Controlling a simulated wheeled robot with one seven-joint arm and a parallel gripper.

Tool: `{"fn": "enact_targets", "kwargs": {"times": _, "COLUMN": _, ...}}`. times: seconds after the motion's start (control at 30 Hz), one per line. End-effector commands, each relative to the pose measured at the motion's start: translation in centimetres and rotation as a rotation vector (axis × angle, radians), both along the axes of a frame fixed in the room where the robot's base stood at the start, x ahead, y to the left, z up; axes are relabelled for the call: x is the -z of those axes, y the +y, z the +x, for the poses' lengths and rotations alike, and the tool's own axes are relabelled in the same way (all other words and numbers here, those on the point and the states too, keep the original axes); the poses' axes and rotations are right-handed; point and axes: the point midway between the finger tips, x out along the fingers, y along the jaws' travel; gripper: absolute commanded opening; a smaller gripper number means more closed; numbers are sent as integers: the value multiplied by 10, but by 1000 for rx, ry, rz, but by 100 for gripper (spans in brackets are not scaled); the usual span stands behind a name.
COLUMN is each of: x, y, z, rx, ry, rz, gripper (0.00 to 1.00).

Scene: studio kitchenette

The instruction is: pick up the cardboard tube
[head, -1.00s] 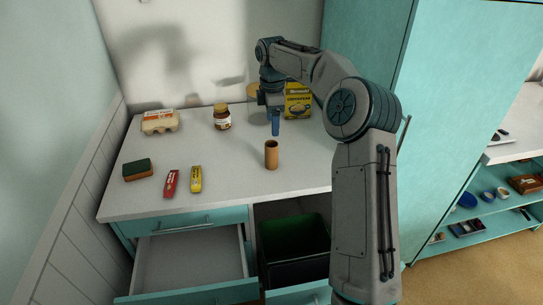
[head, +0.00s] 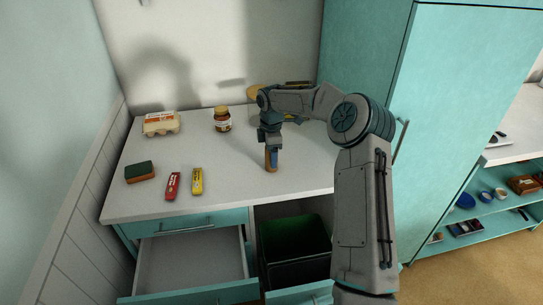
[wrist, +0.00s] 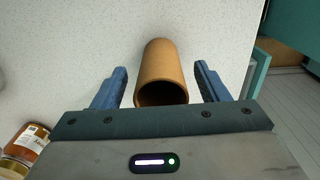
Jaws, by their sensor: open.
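The cardboard tube (wrist: 162,72) is a plain brown, hollow cylinder. In the wrist view it lies between my gripper's two blue fingers, with a gap on each side and its open end towards the palm. In the head view the tube (head: 269,168) stands upright on the white counter near its front edge, mostly hidden by my gripper. My gripper (head: 271,158) points down over it. In the wrist view my gripper (wrist: 160,88) is open, with the fingers on either side of the tube and not visibly touching it.
Below, a drawer (head: 190,265) is pulled out beside a dark bin (head: 295,250). A tall teal cabinet (head: 460,80) stands right.

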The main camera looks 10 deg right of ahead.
Motion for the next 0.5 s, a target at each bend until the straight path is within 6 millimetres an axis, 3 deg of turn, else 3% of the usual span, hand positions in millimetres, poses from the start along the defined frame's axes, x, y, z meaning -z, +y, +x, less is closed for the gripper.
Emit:
{"fn": "enact_targets", "kwargs": {"times": 0.13, "x": 14, "y": 0, "z": -1, "rx": 1, "ry": 1, "rz": 0, "gripper": 68}}
{"fn": "enact_targets", "kwargs": {"times": 0.37, "x": 16, "y": -1, "z": -1, "rx": 1, "ry": 0, "rz": -1, "gripper": 68}}
{"fn": "enact_targets", "kwargs": {"times": 0.5, "x": 16, "y": -1, "z": -1, "rx": 1, "ry": 0, "rz": -1, "gripper": 34}}
